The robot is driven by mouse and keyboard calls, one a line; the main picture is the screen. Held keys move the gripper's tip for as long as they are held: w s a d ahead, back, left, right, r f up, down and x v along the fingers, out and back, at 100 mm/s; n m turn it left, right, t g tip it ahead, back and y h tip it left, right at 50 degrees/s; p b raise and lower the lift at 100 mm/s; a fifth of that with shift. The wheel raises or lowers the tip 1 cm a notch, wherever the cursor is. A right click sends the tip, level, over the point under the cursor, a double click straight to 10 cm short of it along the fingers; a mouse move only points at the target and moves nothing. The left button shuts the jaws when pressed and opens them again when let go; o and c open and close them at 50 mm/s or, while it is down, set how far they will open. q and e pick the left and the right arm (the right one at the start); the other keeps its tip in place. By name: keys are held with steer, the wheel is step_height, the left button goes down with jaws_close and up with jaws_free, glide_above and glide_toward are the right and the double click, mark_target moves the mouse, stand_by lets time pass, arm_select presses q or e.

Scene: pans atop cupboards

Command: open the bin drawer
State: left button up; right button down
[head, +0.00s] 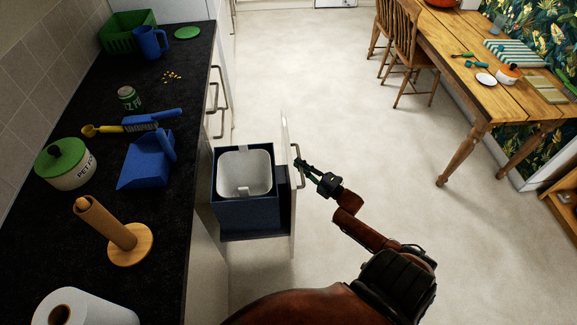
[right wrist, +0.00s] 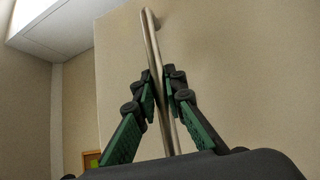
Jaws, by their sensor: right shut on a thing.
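The bin drawer (head: 285,190) stands pulled out from the cupboards below the dark counter. It carries a dark blue bin box (head: 247,214) with a light grey bin liner tub (head: 245,172) inside. Its metal bar handle (head: 298,165) is on the outer face of the drawer front; the handle (right wrist: 153,50) also runs through the right wrist view. My right gripper (head: 301,164) is shut on the handle, with a green-padded finger on each side of the bar in the right wrist view (right wrist: 165,85). My left gripper is not in view.
The counter (head: 95,215) on the left holds a paper towel holder (head: 110,230), a pet food pot (head: 65,163), a blue dustpan (head: 147,160) and a blue jug (head: 150,42). A wooden table (head: 490,65) and chairs stand at upper right. The floor between is clear.

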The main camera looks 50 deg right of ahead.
steer(key=shift+s+d+f, duration=0.2)
steer(key=shift+s+d, duration=0.25)
steer(key=shift+s, duration=0.05)
steer(key=c, duration=2)
jaws_free()
steer(key=shift+r, duration=0.15)
steer(key=s, duration=0.4)
steer(key=s+f, duration=0.1)
steer(key=s, duration=0.3)
steer(key=s+d, duration=0.1)
steer(key=s, duration=0.2)
steer(key=shift+s+f, duration=0.35)
steer(key=shift+s, duration=0.05)
